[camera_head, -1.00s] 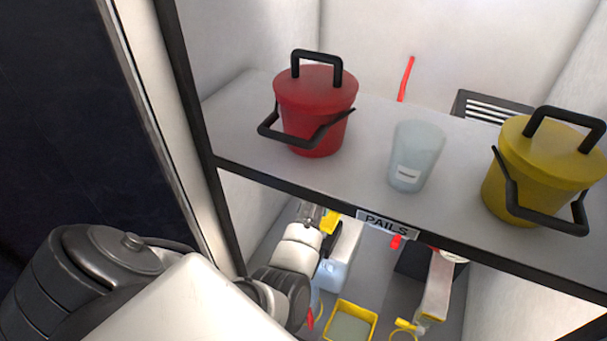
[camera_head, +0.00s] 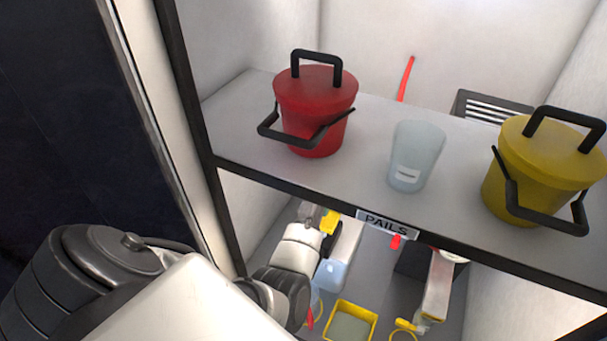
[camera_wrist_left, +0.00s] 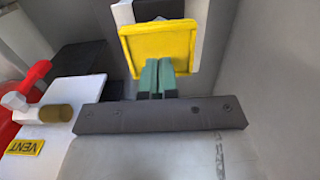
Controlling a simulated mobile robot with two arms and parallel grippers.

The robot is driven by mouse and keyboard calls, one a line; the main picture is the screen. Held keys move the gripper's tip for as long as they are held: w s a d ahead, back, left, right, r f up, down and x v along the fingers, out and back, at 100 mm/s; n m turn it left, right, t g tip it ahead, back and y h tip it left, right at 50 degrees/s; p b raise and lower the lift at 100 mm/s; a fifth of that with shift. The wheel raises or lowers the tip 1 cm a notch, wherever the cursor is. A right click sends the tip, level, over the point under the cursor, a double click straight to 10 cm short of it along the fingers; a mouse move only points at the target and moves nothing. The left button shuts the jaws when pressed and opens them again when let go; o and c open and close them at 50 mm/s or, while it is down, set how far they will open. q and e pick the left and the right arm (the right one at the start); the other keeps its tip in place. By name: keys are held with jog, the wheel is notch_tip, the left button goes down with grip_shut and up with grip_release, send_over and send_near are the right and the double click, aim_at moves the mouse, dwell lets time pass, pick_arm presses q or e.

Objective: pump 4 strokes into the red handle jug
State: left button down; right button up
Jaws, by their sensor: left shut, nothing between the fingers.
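My left gripper shows in the wrist view as two green fingers (camera_wrist_left: 158,68), closed together and empty. Their tips overlap the lower edge of a yellow square plate (camera_wrist_left: 160,45) on a pale arm; I cannot tell if they touch it. In the head view my left arm reaches under the shelf, and a yellow piece (camera_head: 330,222) shows beside the wrist. The fingers are hidden there by the shelf edge. A small red part (camera_head: 309,318) stands near a pale vessel below the arm, possibly the red handle jug; most is hidden. My right gripper is not in view.
The shelf marked PAILS (camera_head: 388,226) holds a red pail (camera_head: 315,105), a clear beaker (camera_head: 415,155) and a yellow pail (camera_head: 540,165). A yellow-rimmed tray (camera_head: 372,318) lies below. A brass knob (camera_wrist_left: 57,113) and VENT label (camera_wrist_left: 25,147) lie left of the gripper.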

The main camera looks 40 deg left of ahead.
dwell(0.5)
pick_arm(q)
jog(key=shift+s+f+b, duration=0.1)
jog(key=shift+f+b, duration=1.25)
jog(key=shift+f, duration=2.05)
notch_tip(320, 180, up, 2)
jog(key=p, duration=0.3)
jog(key=shift+r, duration=0.25)
jog(key=shift+r+p, duration=0.35)
jog(key=shift+r, duration=1.85)
jog(key=shift+f, duration=0.1)
